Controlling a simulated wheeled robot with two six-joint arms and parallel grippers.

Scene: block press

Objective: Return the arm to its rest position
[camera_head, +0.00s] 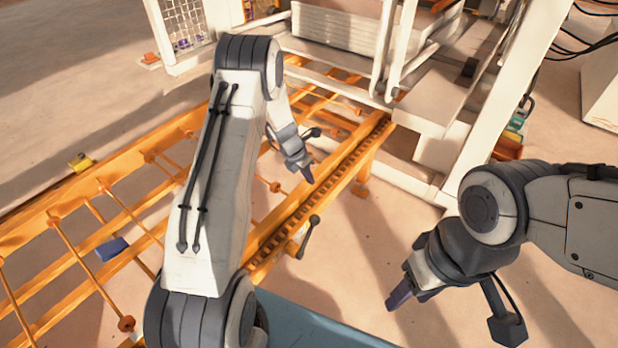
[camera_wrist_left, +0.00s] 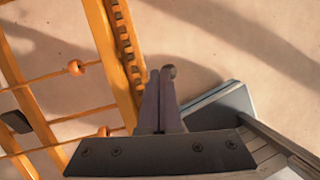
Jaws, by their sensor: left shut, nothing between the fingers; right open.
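My left gripper (camera_head: 308,174) is shut and empty above the orange rail of the conveyor frame (camera_head: 345,160), in the middle of the head view. In the left wrist view its two dark fingers (camera_wrist_left: 160,72) are together, over the pale floor just right of the toothed orange rail (camera_wrist_left: 127,50). My right gripper (camera_head: 400,297) hangs at the lower right of the head view, over bare floor and apart from any object. The gap between its fingers is hard to see from this angle.
A white press machine (camera_head: 420,110) stands at the back, past the orange frame. A small blue block (camera_head: 112,249) lies at the frame's left part. A lever with a dark knob (camera_head: 309,236) sticks up beside the rail. Open floor lies right of the frame.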

